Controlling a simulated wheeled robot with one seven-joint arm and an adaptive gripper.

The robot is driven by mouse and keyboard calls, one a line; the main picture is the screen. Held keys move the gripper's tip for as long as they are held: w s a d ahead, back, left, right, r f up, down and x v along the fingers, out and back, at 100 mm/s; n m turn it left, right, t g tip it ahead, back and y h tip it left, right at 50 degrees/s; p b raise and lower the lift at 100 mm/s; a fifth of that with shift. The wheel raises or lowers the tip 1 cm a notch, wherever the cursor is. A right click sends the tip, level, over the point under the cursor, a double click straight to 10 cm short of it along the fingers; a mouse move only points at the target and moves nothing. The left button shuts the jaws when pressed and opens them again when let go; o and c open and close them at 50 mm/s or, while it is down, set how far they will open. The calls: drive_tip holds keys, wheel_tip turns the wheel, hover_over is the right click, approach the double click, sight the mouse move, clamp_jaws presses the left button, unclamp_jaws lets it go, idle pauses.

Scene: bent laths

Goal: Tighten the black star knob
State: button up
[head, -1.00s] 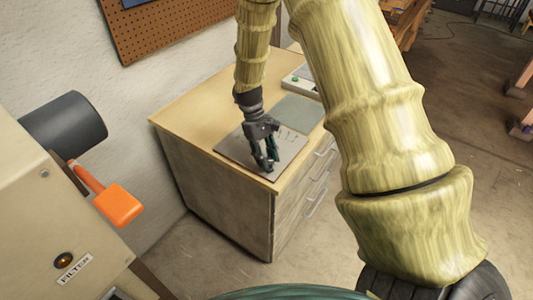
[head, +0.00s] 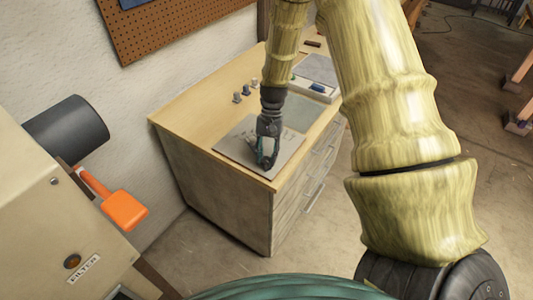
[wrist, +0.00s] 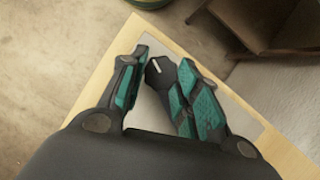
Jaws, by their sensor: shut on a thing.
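The black knob (wrist: 160,74), with a pale line on its top, stands over the grey plate between my fingers in the wrist view. Its star outline is hard to make out. My gripper (wrist: 160,88) is shut on it, with teal-padded fingers on its left and right. In the head view my gripper (head: 266,163) points down at the grey plate (head: 285,160) on the wooden cabinet top. The knob is hidden there by the fingers.
Several small knobs (head: 246,90) stand at the back left of the cabinet top (head: 190,115). A grey-green mat (head: 297,118) and a pale box (head: 314,88) lie behind the plate. An orange handle (head: 124,210) juts from a machine at left.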

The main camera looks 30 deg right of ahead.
drive_tip(key=m, duration=0.2)
drive_tip(key=m+t, duration=0.1)
drive_tip(key=m, duration=0.1)
drive_tip(key=m+t+y+p, duration=0.1)
drive_tip(key=m, duration=0.1)
drive_tip(key=shift+s+m, duration=0.25)
drive_tip(key=shift+m, duration=0.15)
drive_tip(key=shift+t, duration=0.3)
drive_tip(key=o, duration=1)
drive_tip(key=shift+d+r, duration=0.1)
drive_tip(key=shift+d, duration=0.05)
drive_tip(key=v, duration=1.1)
drive_tip(key=shift+d+r, duration=0.15)
drive_tip(key=shift+r, duration=0.15)
